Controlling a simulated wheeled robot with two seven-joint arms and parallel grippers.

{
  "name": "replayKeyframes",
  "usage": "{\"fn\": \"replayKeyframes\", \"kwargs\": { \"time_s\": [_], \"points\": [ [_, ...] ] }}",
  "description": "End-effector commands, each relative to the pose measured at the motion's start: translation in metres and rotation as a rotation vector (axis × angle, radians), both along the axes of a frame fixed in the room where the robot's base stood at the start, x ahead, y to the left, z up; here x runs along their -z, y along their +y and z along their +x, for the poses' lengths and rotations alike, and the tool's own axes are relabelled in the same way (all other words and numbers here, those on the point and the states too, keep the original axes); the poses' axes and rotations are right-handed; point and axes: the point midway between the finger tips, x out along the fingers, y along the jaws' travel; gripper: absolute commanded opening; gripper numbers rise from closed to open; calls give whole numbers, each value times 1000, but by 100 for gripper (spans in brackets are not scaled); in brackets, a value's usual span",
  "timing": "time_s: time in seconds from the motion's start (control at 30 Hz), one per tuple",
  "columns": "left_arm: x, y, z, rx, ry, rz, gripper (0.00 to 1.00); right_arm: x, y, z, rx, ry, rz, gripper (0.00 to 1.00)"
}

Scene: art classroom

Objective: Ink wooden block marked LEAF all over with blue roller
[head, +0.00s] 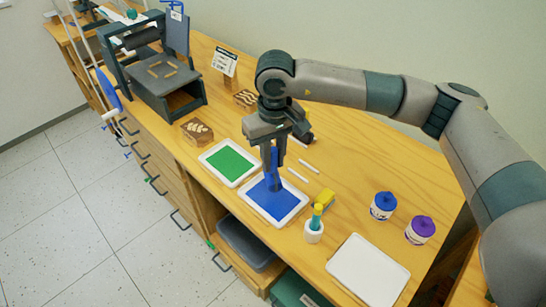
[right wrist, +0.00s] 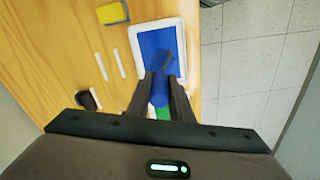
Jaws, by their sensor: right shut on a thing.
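My right gripper (head: 270,148) is shut on an upright blue roller (head: 274,176) above the tray of blue ink (head: 297,213). The roller's lower end is at the blue ink and seems to touch it. In the right wrist view the fingers (right wrist: 160,84) close on the blue handle, with the blue tray (right wrist: 140,66) beyond. A wooden block with a pale leaf-like pattern (head: 197,131) lies left of the green tray; its lettering is too small to read, and no blue shows on it. A second block with wavy lines (head: 245,98) lies farther back. My left gripper is out of view.
A green ink tray (head: 229,163) sits beside the blue one. A press (head: 164,79) stands at far left.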

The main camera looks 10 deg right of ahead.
Motion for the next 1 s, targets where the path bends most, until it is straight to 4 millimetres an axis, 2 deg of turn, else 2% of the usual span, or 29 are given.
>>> {"fn": "replayKeyframes", "kwargs": {
  "time_s": [0.6, 1.0],
  "points": [
    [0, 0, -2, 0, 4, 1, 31, 45, 0, 0, 1, 1, 1, 0],
    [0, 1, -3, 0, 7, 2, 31, 57, 0, 0, 0, 0, 0, 0]
  ]
}}
